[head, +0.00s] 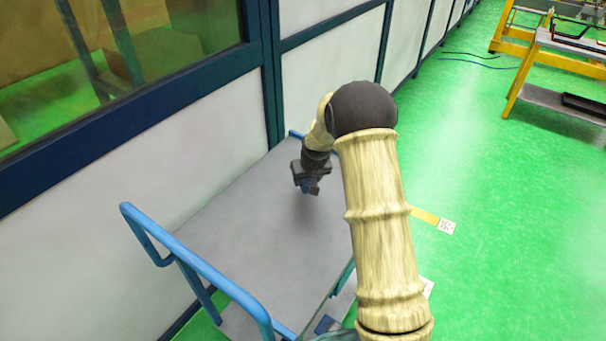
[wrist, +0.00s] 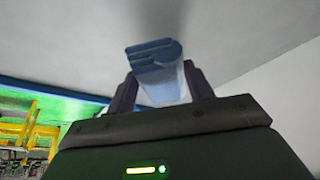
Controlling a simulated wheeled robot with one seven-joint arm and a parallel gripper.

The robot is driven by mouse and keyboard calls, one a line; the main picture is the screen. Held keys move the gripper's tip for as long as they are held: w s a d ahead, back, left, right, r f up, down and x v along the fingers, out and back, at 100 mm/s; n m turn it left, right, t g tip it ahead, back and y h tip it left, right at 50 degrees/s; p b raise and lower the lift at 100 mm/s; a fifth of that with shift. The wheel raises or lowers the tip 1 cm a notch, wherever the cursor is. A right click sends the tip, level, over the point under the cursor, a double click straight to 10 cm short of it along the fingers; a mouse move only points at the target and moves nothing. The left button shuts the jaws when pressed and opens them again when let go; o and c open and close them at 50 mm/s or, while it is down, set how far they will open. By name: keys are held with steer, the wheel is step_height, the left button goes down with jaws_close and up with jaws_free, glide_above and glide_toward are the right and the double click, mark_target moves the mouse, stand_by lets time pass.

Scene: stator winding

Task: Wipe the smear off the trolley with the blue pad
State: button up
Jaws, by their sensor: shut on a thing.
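The trolley (head: 240,215) has a flat grey top and a blue tube handle at its near left end. My gripper (head: 308,188) is over the far half of the top, pointing down, with a soft shadow below it. In the wrist view my gripper (wrist: 161,84) is shut on the blue pad (wrist: 156,56), which sits between the two dark fingers. Only a small bluish part of the pad shows in the head view. The pad looks close to the top; I cannot tell whether it touches. I cannot make out a smear; my arm hides the trolley's right side.
A white panelled wall (head: 125,190) with dark blue frames and a window runs along the trolley's left and far sides. Open green floor (head: 480,200) lies to the right. A yellow-framed bench (head: 520,75) stands at the far right.

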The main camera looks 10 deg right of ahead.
steer(key=shift+r+p, duration=0.45)
steer(key=shift+r, duration=0.65)
